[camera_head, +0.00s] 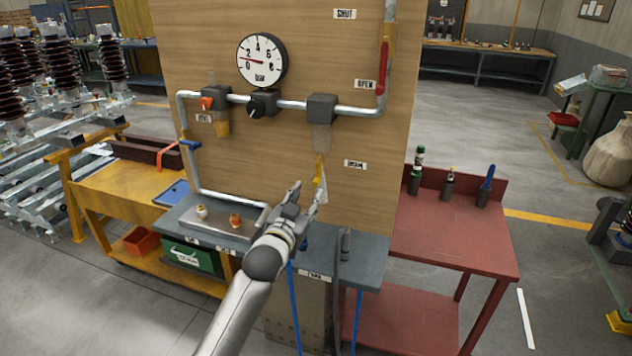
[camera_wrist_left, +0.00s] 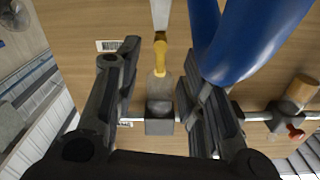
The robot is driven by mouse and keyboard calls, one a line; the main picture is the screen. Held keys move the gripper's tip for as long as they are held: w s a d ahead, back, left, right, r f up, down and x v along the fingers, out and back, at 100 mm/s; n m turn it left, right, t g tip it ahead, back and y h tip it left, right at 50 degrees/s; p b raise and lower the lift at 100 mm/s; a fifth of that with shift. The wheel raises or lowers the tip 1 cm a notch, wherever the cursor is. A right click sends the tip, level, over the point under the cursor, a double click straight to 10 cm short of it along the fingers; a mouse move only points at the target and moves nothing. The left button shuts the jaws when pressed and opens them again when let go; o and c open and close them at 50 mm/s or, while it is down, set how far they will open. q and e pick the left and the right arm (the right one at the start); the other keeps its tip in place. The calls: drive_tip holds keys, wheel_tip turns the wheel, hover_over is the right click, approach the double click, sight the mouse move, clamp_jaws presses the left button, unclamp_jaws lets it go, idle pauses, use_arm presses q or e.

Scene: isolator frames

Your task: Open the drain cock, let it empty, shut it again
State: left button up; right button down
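The drain cock's yellow lever (camera_head: 320,170) hangs below a clear bowl (camera_head: 321,138) on the wooden panel, beside a small label (camera_head: 355,163). The lever looks roughly in line with the pale outlet under it. I cannot tell whether liquid is in the bowl or running out. My left gripper (camera_head: 307,197) is open and empty, just below and left of the lever. In the left wrist view the yellow lever (camera_wrist_left: 160,56), bowl (camera_wrist_left: 158,90) and grey block (camera_wrist_left: 160,122) show between the spread fingers (camera_wrist_left: 160,72). No contact shows. My right gripper is out of view.
Blue tubes (camera_wrist_left: 235,40) show close by in the wrist view. A red table (camera_head: 450,240) stands right.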

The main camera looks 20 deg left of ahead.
sight(314, 186)
use_arm(q)
drive_tip(key=shift+w+d+f+p, duration=0.1)
drive_tip(key=shift+w+p, duration=0.1)
drive_tip(key=shift+w, duration=1.9)
drive_tip(key=shift+w+d+f+p, duration=0.1)
drive_tip(key=shift+w+p, duration=0.1)
drive_tip(key=shift+w, duration=1.9)
